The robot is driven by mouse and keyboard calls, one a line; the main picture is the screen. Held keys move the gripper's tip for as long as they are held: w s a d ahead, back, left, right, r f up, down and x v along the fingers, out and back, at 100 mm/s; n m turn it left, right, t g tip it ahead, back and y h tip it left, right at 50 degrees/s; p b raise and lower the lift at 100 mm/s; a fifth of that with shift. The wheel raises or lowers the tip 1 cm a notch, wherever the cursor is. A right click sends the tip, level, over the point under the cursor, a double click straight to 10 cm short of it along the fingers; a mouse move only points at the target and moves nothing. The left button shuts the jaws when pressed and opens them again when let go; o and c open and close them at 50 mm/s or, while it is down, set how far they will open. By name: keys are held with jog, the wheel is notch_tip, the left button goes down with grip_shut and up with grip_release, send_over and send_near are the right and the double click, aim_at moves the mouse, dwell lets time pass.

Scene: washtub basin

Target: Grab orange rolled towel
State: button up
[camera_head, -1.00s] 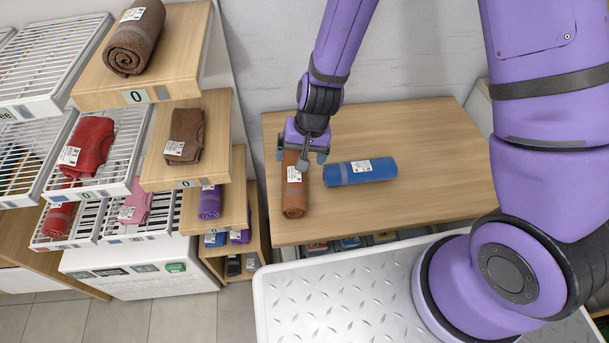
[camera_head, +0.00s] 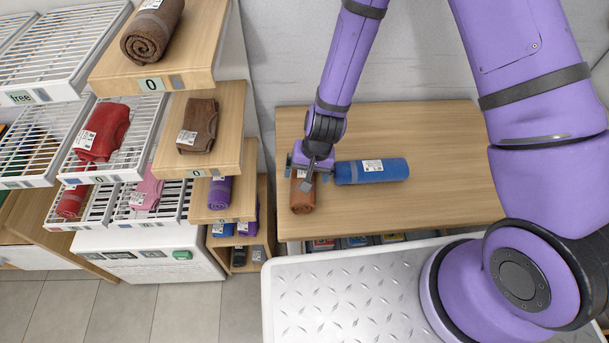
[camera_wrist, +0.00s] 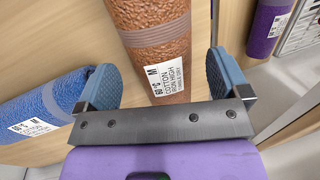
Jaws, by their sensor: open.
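The orange-brown rolled towel (camera_head: 302,197) lies on the wooden table near its left edge, its spiral end facing the front. My gripper (camera_head: 303,174) is over the towel's rear part and hides some of it. In the wrist view, the orange towel (camera_wrist: 152,35) with its white label lies between and ahead of the open fingers of my gripper (camera_wrist: 162,85). Nothing is clamped between them. The blue rolled towel (camera_head: 372,171) lies just to the right; in the wrist view it shows at the left (camera_wrist: 45,105), close by one finger.
The wooden table (camera_head: 440,140) is clear to the right and behind. At left stand shelves with a brown towel (camera_head: 152,32), a red towel (camera_head: 102,132) and a purple towel (camera_head: 220,191). Small boxes sit below the table's front edge.

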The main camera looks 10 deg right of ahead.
jog(key=shift+x, duration=2.2)
jog(key=shift+d, duration=0.1)
jog(key=c, duration=0.8)
jog(key=shift+o, duration=0.2)
jog(key=shift+r, duration=0.1)
